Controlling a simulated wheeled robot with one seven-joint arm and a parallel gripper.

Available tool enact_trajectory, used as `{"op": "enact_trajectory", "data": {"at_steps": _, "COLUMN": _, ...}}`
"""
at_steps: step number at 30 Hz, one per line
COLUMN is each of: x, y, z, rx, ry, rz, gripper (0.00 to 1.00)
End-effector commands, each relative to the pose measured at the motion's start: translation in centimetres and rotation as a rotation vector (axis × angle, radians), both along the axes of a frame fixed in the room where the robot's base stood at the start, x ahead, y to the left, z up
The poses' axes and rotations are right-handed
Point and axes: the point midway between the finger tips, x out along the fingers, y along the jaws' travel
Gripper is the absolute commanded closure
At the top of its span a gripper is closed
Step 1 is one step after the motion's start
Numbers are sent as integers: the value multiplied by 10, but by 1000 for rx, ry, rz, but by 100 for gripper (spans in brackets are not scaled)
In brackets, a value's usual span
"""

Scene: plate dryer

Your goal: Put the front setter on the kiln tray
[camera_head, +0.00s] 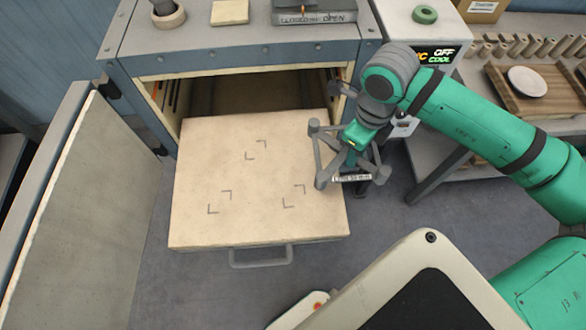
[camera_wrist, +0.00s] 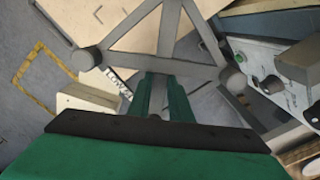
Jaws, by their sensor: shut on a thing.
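The setter (camera_head: 318,150) is a grey triangular frame with round knobs at its corners and a small lettered label. My gripper (camera_head: 357,140) is shut on it and holds it over the right edge of the kiln tray. In the wrist view the setter (camera_wrist: 165,62) spreads out ahead of the green fingers (camera_wrist: 165,98). The kiln tray (camera_head: 200,165) is a pale flat slab pulled out of the open kiln, with several dark corner marks and no setter standing on its clear left and middle part. Whether the setter touches the tray is unclear.
The kiln (camera_head: 130,65) stands behind the tray, its door (camera_head: 75,215) swung open at the left. A tray handle (camera_head: 262,257) sticks out at the front. At the right, a control box (camera_head: 435,30) and a bench with a wooden rack (camera_head: 515,100) stand close to my arm.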

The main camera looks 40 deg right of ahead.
Motion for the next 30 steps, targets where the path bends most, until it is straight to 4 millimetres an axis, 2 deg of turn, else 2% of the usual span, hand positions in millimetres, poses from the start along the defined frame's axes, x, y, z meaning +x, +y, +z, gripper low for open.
{"op": "enact_trajectory", "data": {"at_steps": 11, "x": 46, "y": 66, "z": -35, "rx": 4, "ry": -2, "rz": 7, "gripper": 100}}
{"op": "enact_trajectory", "data": {"at_steps": 15, "x": 56, "y": 81, "z": -59, "rx": 4, "ry": 0, "rz": 4, "gripper": 100}}
{"op": "enact_trajectory", "data": {"at_steps": 21, "x": 66, "y": 95, "z": -80, "rx": 2, "ry": -1, "rz": 2, "gripper": 100}}
{"op": "enact_trajectory", "data": {"at_steps": 30, "x": 73, "y": 105, "z": -97, "rx": 2, "ry": -1, "rz": 1, "gripper": 100}}
